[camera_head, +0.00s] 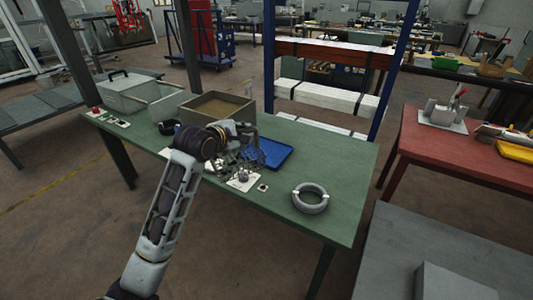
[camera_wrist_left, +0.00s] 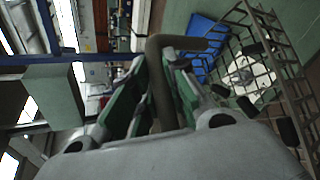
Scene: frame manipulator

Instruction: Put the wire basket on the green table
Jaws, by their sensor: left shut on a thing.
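The wire basket (camera_head: 228,162), a thin grey metal mesh, is partly hidden behind my left arm and gripper over the middle of the green table (camera_head: 345,185). In the left wrist view the basket (camera_wrist_left: 283,62) is at the upper right, with its open grid sides seen at a tilt. My left gripper (camera_head: 240,134) is shut on the basket's thick brown handle (camera_wrist_left: 162,88), which runs between its green-padded fingers. I cannot tell whether the basket's bottom touches the table. My right gripper is not in view.
A blue tray (camera_head: 267,153) lies just right of the basket, and a grey ring (camera_head: 310,198) farther right. A white plate-like item (camera_head: 243,180) is close in front. A beige open box (camera_head: 215,108) and grey cases (camera_head: 130,92) stand behind and left.

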